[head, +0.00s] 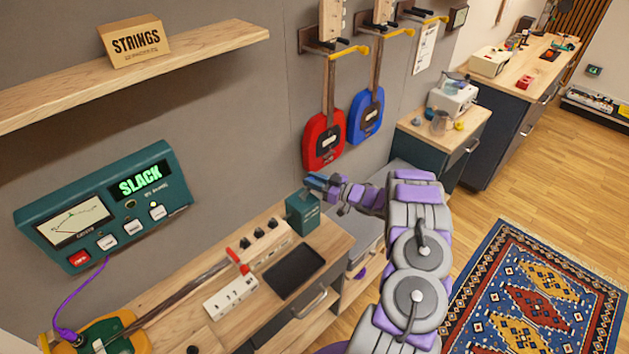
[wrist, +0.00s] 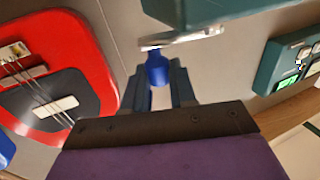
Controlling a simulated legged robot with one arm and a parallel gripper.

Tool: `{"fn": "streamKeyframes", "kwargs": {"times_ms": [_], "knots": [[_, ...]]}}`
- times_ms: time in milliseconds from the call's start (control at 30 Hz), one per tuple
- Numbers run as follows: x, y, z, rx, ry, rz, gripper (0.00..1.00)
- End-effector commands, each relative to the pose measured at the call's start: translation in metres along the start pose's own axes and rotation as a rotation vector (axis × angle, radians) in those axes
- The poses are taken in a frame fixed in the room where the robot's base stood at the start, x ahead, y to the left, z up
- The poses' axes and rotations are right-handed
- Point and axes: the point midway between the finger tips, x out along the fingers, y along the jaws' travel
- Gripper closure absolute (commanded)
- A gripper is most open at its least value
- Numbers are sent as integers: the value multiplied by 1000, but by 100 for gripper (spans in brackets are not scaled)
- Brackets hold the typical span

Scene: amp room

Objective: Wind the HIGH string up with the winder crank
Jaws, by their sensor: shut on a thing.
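My gripper (head: 316,183) is at the upper side of a teal box (head: 303,214) on the far end of the bench. In the wrist view my fingers (wrist: 158,88) are shut around the blue knob (wrist: 157,68) of a silver crank arm (wrist: 182,38). The crank arm lies against the teal box (wrist: 215,10); the joint between them is hidden. A teal tuner (head: 105,205) on the wall reads "SLACK" in green, and its needle dial is lit. A stringed instrument (head: 130,332) lies on the bench at lower left, its neck reaching toward a red piece (head: 238,258). I cannot single out the HIGH string.
A black tray (head: 294,271), a white switch strip (head: 230,297) and a strip with dark knobs (head: 262,243) sit on the bench. Red (head: 325,140) and blue (head: 366,115) guitars hang on the wall near my gripper. A purple cable (head: 85,298) runs from the tuner to the instrument.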

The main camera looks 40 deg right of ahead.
Motion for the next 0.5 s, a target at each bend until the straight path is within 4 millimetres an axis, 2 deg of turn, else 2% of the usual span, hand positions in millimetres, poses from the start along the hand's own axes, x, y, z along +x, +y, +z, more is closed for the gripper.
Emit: {"fn": "streamKeyframes", "kwargs": {"times_ms": [167,200,400,500], "knots": [[1,-2,1,2,-1,-4,100],[1,-2,1,2,-1,-4,71],[0,-1,0,1,0,-2,52],[0,0,0,1,0,-2,51]]}}
